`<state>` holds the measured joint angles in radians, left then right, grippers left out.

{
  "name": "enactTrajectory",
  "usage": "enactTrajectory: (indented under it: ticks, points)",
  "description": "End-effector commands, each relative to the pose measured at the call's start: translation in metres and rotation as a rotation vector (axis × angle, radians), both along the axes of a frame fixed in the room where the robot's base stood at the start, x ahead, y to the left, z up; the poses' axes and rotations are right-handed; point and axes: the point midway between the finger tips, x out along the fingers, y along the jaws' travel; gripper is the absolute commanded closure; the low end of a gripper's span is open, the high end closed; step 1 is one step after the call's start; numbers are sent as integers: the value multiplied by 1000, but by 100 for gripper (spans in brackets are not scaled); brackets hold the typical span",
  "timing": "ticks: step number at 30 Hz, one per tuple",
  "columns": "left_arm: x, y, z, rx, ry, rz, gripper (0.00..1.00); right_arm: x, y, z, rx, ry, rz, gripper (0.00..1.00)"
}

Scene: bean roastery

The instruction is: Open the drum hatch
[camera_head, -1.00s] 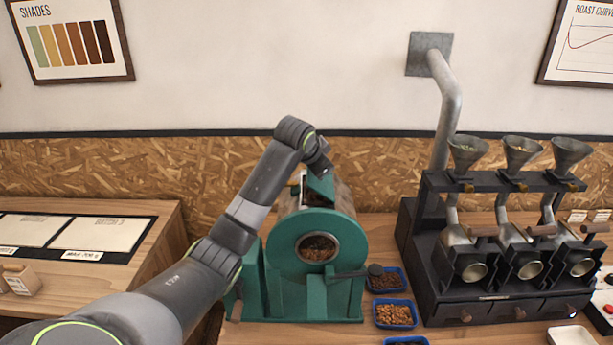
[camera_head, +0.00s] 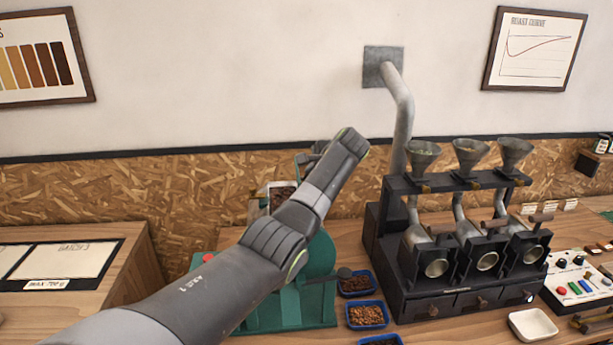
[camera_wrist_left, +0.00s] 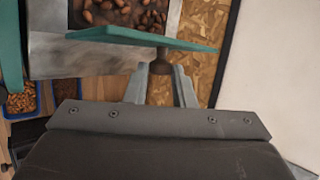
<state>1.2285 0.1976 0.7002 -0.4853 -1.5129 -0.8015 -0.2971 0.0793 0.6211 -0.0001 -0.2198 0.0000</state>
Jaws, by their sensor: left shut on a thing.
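The green roaster drum (camera_head: 318,262) stands on the wooden counter, partly hidden behind my left arm. Its top opening (camera_head: 281,196) is uncovered, and brown beans show inside it; they also show in the left wrist view (camera_wrist_left: 120,12). The green hatch (camera_wrist_left: 140,39) is swung up off the opening and appears nearly edge-on in the wrist view. My left gripper (camera_wrist_left: 160,75) is shut on the hatch's dark knob (camera_wrist_left: 160,64). In the head view, the gripper (camera_head: 311,157) is above and behind the drum, mostly hidden by my wrist. My right gripper is in neither view.
Blue trays of beans (camera_head: 367,315) sit right of the drum. A black sample roaster (camera_head: 455,245) with several funnels and a wall pipe (camera_head: 400,115) stands further right. A white dish (camera_head: 532,325) and a control panel (camera_head: 582,285) are at the right. The chipboard wall (camera_head: 100,195) is close behind.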

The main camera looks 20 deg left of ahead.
Motion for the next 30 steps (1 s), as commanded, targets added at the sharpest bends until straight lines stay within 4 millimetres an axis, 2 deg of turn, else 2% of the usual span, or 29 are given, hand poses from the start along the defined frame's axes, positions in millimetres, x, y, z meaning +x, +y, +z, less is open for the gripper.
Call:
enactTrajectory:
  ticks: [2,15,30]
  points:
    - [1,-2,-6,38,27,2,100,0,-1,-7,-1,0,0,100]
    - [4,-6,-12,175,110,3,100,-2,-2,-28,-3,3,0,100]
    - [5,-8,-16,241,151,3,100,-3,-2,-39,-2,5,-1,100]
